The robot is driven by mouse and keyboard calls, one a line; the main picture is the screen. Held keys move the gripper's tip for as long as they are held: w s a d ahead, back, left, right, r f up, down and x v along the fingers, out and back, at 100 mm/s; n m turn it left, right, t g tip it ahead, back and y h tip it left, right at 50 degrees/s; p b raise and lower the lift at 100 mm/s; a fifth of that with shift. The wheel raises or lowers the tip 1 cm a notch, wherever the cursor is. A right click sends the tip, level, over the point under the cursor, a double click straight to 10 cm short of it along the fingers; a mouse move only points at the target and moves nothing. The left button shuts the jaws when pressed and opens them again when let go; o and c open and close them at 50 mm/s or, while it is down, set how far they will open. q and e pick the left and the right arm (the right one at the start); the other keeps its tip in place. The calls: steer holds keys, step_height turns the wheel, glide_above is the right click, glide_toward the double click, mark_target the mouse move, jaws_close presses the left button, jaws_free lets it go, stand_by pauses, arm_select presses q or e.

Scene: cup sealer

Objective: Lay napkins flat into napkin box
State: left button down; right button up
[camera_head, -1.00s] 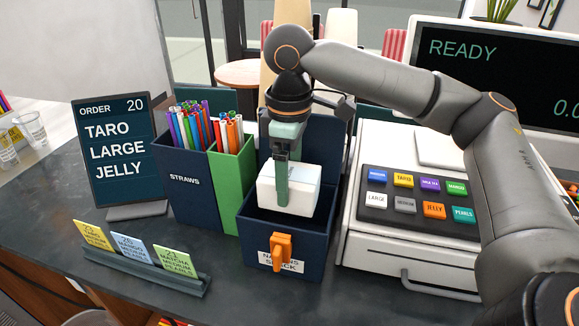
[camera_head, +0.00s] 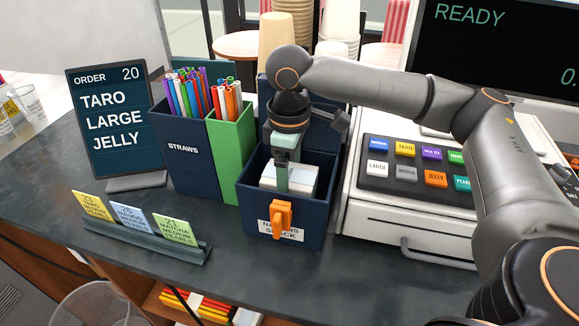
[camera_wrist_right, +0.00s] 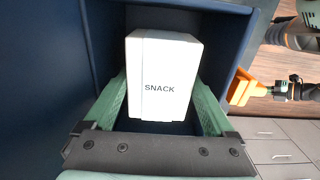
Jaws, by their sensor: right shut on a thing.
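A white napkin pack (camera_head: 289,179), labelled SNACK in the right wrist view (camera_wrist_right: 163,75), is inside the dark blue napkin box (camera_head: 260,207). My right gripper (camera_head: 282,186) reaches down into the box from above. Its green fingers (camera_wrist_right: 166,98) are shut on the pack, one on each side. The pack looks level and sits below the box's rim, with box walls around it. I cannot tell whether it touches the floor of the box. An orange clip (camera_head: 282,218) is on the box front, partly over its label. My left gripper is not in view.
A navy straws bin (camera_head: 186,160) and a green bin (camera_head: 231,160) stand left of the box. A white register (camera_head: 390,215) with coloured keys stands close on the right. An order screen (camera_head: 112,120) and a card holder (camera_head: 145,238) are further left.

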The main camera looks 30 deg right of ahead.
steer(key=shift+f, duration=1.7)
steer(key=o, duration=1.2)
steer(key=shift+c, duration=0.2)
steer(key=shift+r+p, duration=1.2)
steer(key=shift+r, duration=2.3)
steer(key=shift+r, duration=0.1)
